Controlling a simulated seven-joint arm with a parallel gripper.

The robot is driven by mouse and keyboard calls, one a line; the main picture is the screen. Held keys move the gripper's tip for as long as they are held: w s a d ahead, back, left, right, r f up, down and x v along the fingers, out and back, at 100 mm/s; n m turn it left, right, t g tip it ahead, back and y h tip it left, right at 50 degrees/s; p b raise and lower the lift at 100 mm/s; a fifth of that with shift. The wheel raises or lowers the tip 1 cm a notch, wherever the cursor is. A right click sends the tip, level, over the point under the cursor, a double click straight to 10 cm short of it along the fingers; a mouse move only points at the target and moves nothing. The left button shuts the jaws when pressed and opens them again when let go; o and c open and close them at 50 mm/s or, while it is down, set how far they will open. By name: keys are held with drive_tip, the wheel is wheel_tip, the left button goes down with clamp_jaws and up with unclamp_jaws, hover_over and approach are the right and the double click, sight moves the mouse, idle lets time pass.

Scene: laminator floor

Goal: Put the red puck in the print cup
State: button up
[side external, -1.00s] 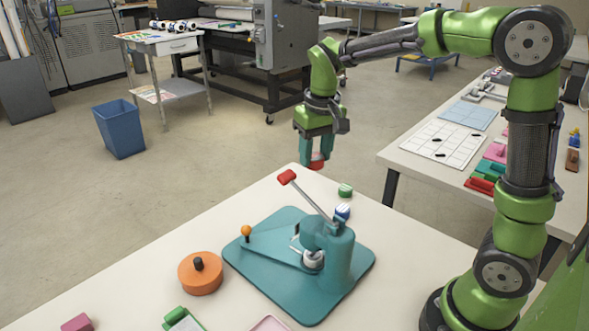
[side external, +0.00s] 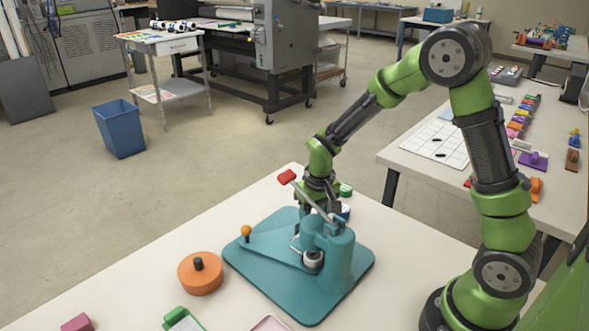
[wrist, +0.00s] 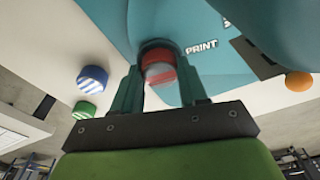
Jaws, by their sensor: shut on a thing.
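In the wrist view my gripper (wrist: 159,70) is shut on the red puck (wrist: 157,64), which has a white band or stripe. The puck is between the teal fingertips, right beside the white "PRINT" lettering on the teal press base (wrist: 222,18). A dark teal rim, likely the print cup (wrist: 153,43), shows just past the puck. I cannot tell whether the puck is inside it or above it.
A blue striped puck (wrist: 92,79) and a green striped puck (wrist: 84,110) stand on the white table beside the press base. The red-tipped lever (side external: 287,177) slants close to my gripper. An orange round block (side external: 200,274) with a black knob sits left of the press.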

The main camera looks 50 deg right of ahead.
drive_tip(key=shift+f, duration=0.2)
drive_tip(key=o, duration=1)
drive_tip(key=shift+o, duration=0.2)
wheel_tip(320, 180, up, 12)
drive_tip(key=s, duration=0.1)
drive_tip(key=s+a+r+t+y, duration=0.1)
drive_tip(key=s+a+r+t, duration=0.1)
drive_tip(key=s, duration=0.5)
drive_tip(key=s+a+r+t+y, duration=0.1)
drive_tip(key=s+a+r+t, duration=0.2)
drive_tip(key=s+r, duration=0.4)
drive_tip(key=shift+s+a+r+t, duration=0.2)
drive_tip(key=shift+s+a+t, duration=0.1)
drive_tip(key=shift+s+t, duration=0.1)
